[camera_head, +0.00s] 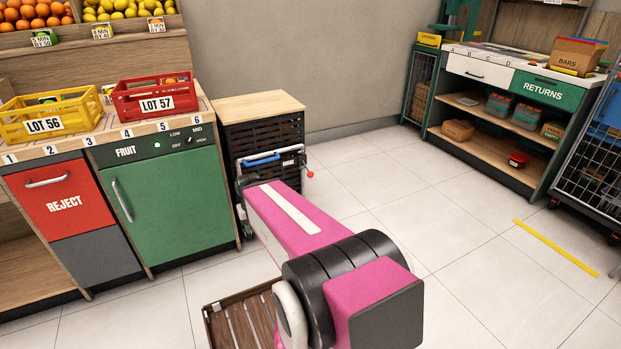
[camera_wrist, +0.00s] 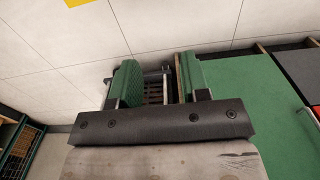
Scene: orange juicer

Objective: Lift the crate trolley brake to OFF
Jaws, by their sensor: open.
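The crate trolley (camera_head: 264,133), a dark slatted stack with a wooden top, stands against the wall right of the green cabinet. A blue bar (camera_head: 262,160) and a pale rail cross its front. A red-tipped part (camera_head: 310,174) sticks out at its right side; I cannot tell whether it is the brake. No brake marking is readable. My pink arm reaches toward the trolley and covers its lower front. My gripper (camera_wrist: 157,78) shows in the wrist view with its green-padded fingers apart. Grey bars and brown slats show between and beyond them; contact is unclear.
The green FRUIT cabinet (camera_head: 160,195) stands close left of the trolley, with the red REJECT bin (camera_head: 65,200) beyond. A slatted wooden crate (camera_head: 238,316) is low beneath my arm. The floor (camera_head: 400,185) right of the trolley is clear up to the RETURNS shelf (camera_head: 500,155).

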